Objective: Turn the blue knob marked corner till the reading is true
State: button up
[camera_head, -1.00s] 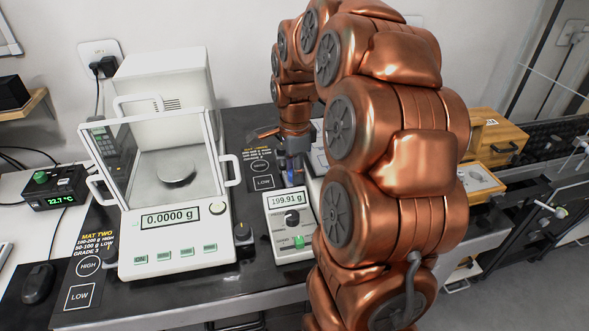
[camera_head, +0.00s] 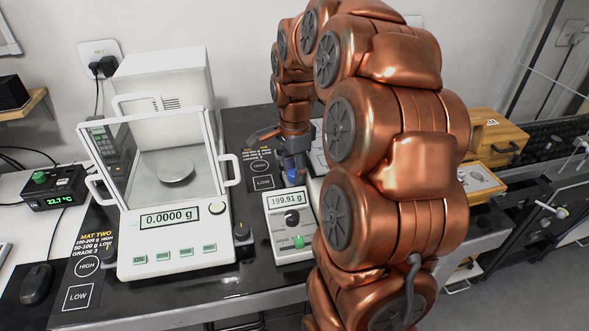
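The small balance (camera_head: 280,250) stands right of the big glass-doored balance, and its display (camera_head: 286,198) reads 199.91 g. Its panel has a black knob (camera_head: 292,217), a green button (camera_head: 299,241) and a small blue knob (camera_head: 309,213) at the right edge, close to my arm. I cannot read any label by the knobs. My gripper (camera_head: 292,174) points down just behind the display, apart from the panel's knobs. A blue patch shows at its fingertips; I cannot tell what it is, nor whether the fingers are shut. My arm hides the balance's right side.
The big balance (camera_head: 177,257) reads 0.0000 g on the left, with a dark knob (camera_head: 242,233) beside it. A wooden box (camera_head: 495,137) and an open weight case (camera_head: 480,178) lie right of my arm. The dark tabletop's front strip (camera_head: 180,306) is clear.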

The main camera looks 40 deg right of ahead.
notch_tip(320, 180, up, 12)
dwell(0.7)
jog(key=shift+a, duration=0.1)
